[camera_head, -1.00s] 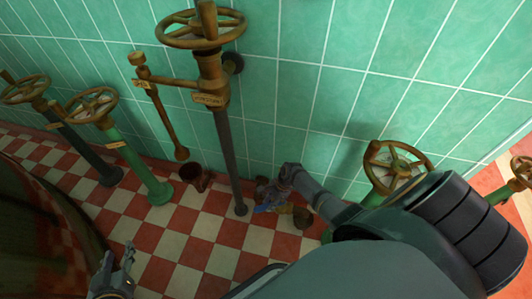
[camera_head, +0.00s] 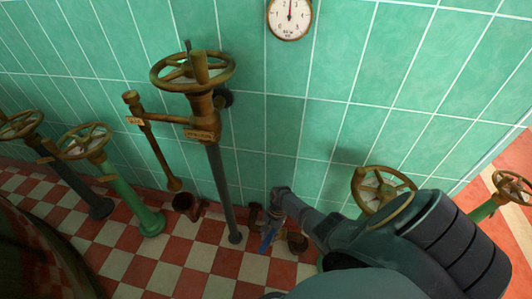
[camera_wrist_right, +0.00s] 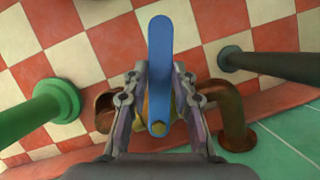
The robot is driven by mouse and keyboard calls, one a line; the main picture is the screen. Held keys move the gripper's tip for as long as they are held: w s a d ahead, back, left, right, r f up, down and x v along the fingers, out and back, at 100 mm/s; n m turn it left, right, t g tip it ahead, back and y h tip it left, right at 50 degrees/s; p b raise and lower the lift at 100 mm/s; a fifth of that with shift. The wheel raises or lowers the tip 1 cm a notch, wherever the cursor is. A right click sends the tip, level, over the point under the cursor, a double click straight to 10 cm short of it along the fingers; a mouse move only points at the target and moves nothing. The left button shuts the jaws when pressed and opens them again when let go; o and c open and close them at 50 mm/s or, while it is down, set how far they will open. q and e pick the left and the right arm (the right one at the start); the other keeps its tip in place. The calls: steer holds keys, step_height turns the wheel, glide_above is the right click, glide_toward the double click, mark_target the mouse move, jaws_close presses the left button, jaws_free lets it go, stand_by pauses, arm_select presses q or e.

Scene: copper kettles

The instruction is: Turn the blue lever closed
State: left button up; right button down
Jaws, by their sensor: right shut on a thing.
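The blue lever (camera_head: 267,240) is low near the wall, on a brown pipe fitting. In the right wrist view the lever (camera_wrist_right: 160,50) stands upright in the picture, its bolted end between the fingers. My right gripper (camera_head: 277,218) reaches down to it and is shut on it; its two fingers (camera_wrist_right: 159,100) lie on either side of the lever in the wrist view. The gripper partly hides the fitting under the lever. My left gripper is not in view.
A grey pipe with a brass handwheel (camera_head: 193,71) stands left of the lever. A green valve post (camera_head: 130,196) is farther left. Another handwheel (camera_head: 384,193) is close to my right arm. A gauge (camera_head: 290,18) hangs on the tiled wall.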

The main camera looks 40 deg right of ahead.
steer(key=shift+s+d+n+g+h, duration=0.3)
steer(key=shift+s+n, duration=0.2)
steer(key=shift+n, duration=0.55)
steer(key=shift+s+d+n+g+h, duration=0.2)
steer(key=shift+s+n+g, duration=0.25)
steer(key=shift+n, duration=0.6)
steer(key=shift+s, duration=0.1)
steer(key=c, duration=1.1)
jaws_free()
steer(key=shift+d, duration=0.1)
steer(key=v, duration=1.2)
